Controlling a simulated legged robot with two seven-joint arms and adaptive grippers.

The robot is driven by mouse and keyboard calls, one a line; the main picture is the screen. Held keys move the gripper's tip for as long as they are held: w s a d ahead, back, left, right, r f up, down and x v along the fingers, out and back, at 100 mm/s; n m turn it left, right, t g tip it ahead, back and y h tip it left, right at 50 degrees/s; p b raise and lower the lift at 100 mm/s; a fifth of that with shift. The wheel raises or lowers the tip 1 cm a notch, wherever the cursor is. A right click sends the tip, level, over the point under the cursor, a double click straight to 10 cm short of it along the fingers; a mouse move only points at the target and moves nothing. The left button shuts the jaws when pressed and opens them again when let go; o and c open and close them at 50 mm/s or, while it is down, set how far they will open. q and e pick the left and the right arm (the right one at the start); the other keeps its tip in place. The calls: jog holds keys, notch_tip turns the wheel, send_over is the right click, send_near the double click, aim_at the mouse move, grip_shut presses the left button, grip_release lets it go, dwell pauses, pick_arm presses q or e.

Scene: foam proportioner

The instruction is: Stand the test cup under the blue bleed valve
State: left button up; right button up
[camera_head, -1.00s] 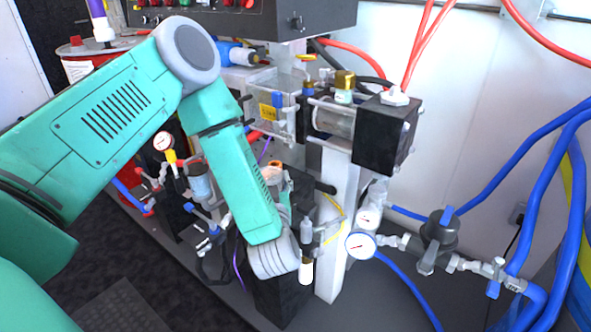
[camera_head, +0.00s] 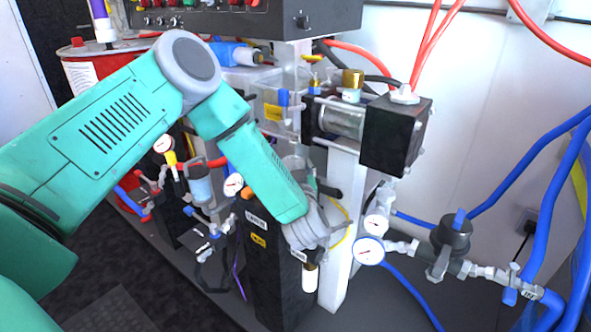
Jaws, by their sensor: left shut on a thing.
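My left gripper (camera_head: 321,248) is at the lower middle, in front of the white upright. Its fingers are small and partly hidden by the wrist. It is shut, and a small white cylinder (camera_head: 310,279) with a tan top, which looks like the test cup, shows just below it, upright and clear of the floor. The grip itself is hard to see. Several blue handles show, one on the clear tank (camera_head: 282,98) and one on the right-hand pipe (camera_head: 460,217); I cannot tell which is the bleed valve. My right gripper is not in view.
A black block (camera_head: 275,275) with labels stands behind and left of the gripper. A white upright (camera_head: 338,205) and pressure gauge (camera_head: 369,251) are close on the right. Blue hoses (camera_head: 560,165) run along the right. Small valves and gauges crowd the left.

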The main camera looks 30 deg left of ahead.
pick_arm(q)
jog(key=o, duration=1.1)
jog(key=shift+a+f, duration=0.1)
jog(key=shift+a, duration=0.15)
jog(key=shift+c, duration=0.2)
jog(key=shift+d, duration=0.45)
jog(key=shift+s+d, duration=0.2)
jog(key=p+v, duration=0.3)
jog(key=v, duration=0.7)
jog(key=s+d+f+m+g+h, duration=0.2)
jog(key=s+f+m+h, duration=0.1)
jog(key=s+f+h, duration=0.3)
jog(key=s+d+f+m+g+h, duration=0.2)
jog(key=s+f+m+h, duration=0.15)
jog(key=f, duration=0.55)
jog(key=s+a+f+m+g+h, duration=0.1)
jog(key=s+f+g, duration=0.2)
jog(key=s, duration=0.8)
jog(key=s+a+f+m+g+h, duration=0.1)
jog(key=s+f+g, duration=0.2)
jog(key=s+g, duration=0.3)
jog(key=s, duration=0.5)
